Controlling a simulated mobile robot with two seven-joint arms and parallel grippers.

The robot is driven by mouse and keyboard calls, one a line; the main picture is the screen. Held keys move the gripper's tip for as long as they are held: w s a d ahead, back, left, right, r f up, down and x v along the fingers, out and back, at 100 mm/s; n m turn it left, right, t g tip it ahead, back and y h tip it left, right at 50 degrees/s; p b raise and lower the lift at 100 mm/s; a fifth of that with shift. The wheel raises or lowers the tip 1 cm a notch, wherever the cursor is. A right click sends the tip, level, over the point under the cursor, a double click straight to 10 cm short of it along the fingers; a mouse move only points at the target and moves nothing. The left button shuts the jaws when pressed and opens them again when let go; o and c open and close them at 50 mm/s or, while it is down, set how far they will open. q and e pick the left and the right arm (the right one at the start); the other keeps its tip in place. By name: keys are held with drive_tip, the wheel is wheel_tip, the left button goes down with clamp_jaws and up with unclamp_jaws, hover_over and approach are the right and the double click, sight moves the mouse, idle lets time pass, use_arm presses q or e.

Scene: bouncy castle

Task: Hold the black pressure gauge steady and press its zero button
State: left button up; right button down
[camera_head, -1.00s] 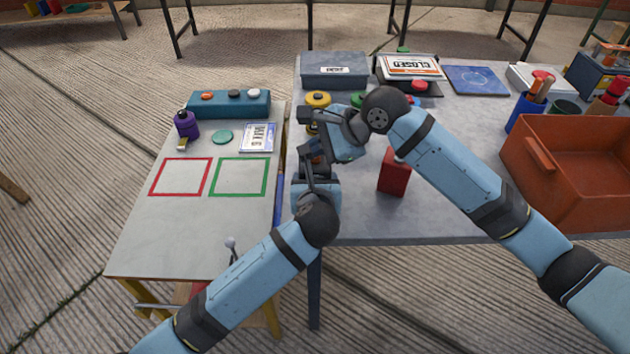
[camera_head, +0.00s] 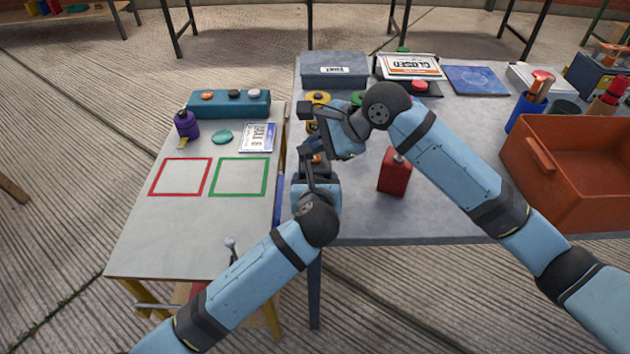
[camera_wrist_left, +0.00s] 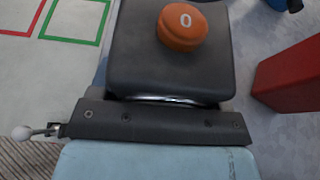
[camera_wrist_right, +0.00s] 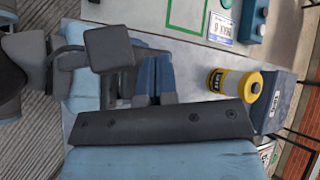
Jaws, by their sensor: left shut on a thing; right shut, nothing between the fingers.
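The black pressure gauge (camera_wrist_left: 140,60) is a dark block that fills the front of the left wrist view. Its orange zero button (camera_wrist_left: 182,27), marked 0, sits on the upper part of the face. My right gripper (camera_head: 308,117) is shut and empty, above and apart from the button. Its closed fingers (camera_wrist_right: 154,78) show in the right wrist view, beside my left gripper.
A red can (camera_head: 394,175) stands right of my grippers. A yellow-and-black canister (camera_head: 318,99) is just behind my right gripper. An orange crate (camera_head: 540,160) is at the right. The left table (camera_head: 190,235) has red and green outlined squares and much bare surface.

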sight(315, 160)
drive_tip(key=shift+r, duration=3)
